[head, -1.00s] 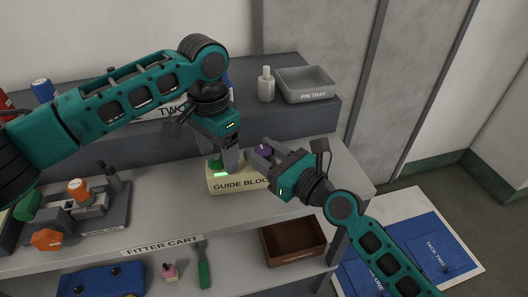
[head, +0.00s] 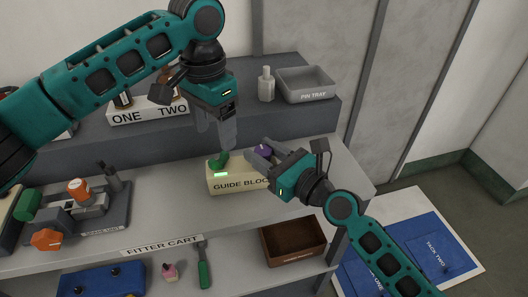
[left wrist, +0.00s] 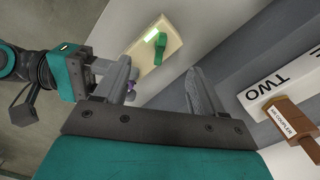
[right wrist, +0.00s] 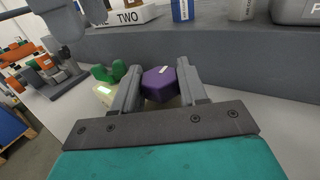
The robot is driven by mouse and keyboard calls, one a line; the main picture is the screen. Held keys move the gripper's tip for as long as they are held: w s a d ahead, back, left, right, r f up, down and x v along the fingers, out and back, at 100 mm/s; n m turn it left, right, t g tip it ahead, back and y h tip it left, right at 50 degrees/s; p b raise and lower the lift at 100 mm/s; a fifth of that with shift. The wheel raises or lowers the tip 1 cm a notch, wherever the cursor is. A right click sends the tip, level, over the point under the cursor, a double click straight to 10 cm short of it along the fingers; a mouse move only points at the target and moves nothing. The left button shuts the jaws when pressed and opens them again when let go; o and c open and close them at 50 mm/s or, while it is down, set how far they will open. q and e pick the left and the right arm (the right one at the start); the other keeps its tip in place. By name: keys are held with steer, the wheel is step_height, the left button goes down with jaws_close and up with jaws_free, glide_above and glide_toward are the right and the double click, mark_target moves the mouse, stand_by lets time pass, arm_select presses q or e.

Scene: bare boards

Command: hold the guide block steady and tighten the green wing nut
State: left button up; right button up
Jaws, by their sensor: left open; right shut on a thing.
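The cream guide block (head: 225,183) sits on the cart's top with a lit green strip on it. The green wing nut (head: 218,160) stands on its left part; it also shows in the left wrist view (left wrist: 161,52). My left gripper (head: 216,143) is open and empty just above the wing nut, apart from it. My right gripper (head: 262,158) is at the block's right end, shut on a purple hexagonal knob (right wrist: 160,83). The knob's join to the block is hidden by the fingers.
A fixture with orange and green parts (head: 75,210) stands on the cart's left. Behind is a raised shelf with a ONE/TWO rack (head: 140,116), a white bottle (head: 266,84) and a pin tray (head: 305,85). A brown bin (head: 292,240) sits below. The cart top's front middle is clear.

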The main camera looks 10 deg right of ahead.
mark_target(218, 156)
arm_select(q)
steer(key=shift+r, duration=0.1)
step_height(218, 156, up, 12)
stand_by(0.5)
stand_by(0.5)
arm_select(e)
steer(key=o, duration=1.2)
steer(key=shift+o, duration=0.2)
steer(key=v, duration=1)
steer(key=shift+s+d+f, duration=0.1)
steer(key=shift+s+d, duration=0.55)
steer(key=shift+s, duration=0.2)
